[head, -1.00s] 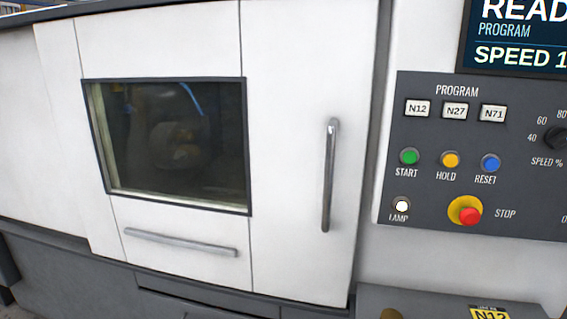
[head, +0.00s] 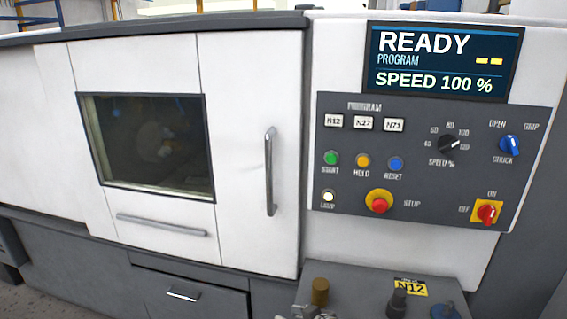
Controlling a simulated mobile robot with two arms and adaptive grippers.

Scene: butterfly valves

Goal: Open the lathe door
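The lathe door (head: 236,105) is a white panel with a dark framed window (head: 148,145) in its left part. Its right edge meets the control side, and it looks closed. A vertical metal handle (head: 270,172) stands on the door's right part, and a horizontal metal bar (head: 160,225) is below the window. The inside behind the glass is dim. Neither of my grippers shows in the head view.
Right of the door is a control panel (head: 350,220) with buttons and a red stop button (head: 379,205). A screen (head: 443,62) above reads READY. A grey ledge (head: 350,290) at the bottom holds several small items and an N12 label (head: 410,287). A drawer (head: 190,305) is below the door.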

